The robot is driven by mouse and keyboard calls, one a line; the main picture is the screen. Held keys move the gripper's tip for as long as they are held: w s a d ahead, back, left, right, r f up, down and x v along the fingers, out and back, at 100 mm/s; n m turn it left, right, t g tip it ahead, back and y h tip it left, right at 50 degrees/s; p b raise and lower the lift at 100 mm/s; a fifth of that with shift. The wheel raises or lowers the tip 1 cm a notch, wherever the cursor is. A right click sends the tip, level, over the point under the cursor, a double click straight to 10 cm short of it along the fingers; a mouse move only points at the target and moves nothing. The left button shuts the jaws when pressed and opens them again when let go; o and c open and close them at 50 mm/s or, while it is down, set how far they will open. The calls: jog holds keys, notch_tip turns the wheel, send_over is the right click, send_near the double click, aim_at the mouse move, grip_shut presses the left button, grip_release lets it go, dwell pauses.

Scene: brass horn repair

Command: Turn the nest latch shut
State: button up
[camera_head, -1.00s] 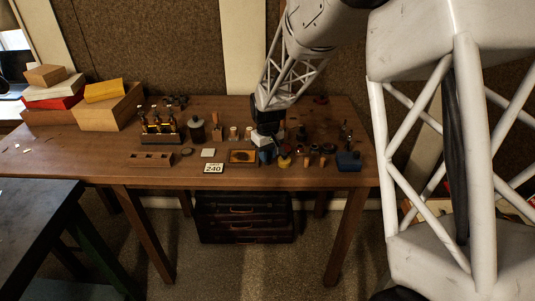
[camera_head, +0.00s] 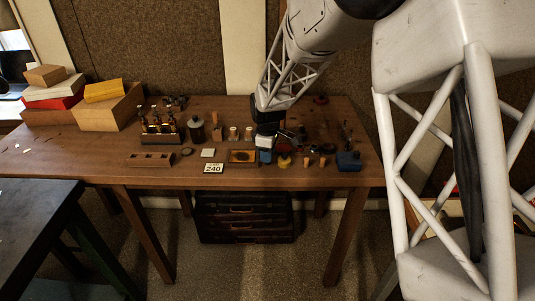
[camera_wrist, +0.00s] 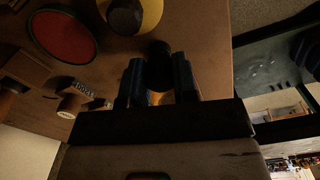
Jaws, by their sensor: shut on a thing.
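My gripper (camera_wrist: 159,82) shows in the wrist view with its two dark fingers on either side of a dark, round-ended knob (camera_wrist: 160,62). It is shut on this knob. I cannot tell for sure whether the knob is part of the nest latch. A small amber glint shows below it between the fingers. In the head view my gripper (camera_head: 265,155) is low over the workbench, just right of a shallow wooden tray (camera_head: 233,162). The latch cannot be made out there, and the fingers hide what lies under them.
The brown workbench (camera_head: 110,160) carries several small items close around my gripper. A dark jar (camera_head: 196,130) and a bottle rack (camera_head: 162,138) stand left.

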jog(key=shift+r, duration=0.1)
dwell(0.3)
jog(key=o, duration=0.6)
jog(key=shift+o, duration=0.2)
jog(key=shift+r, duration=3.85)
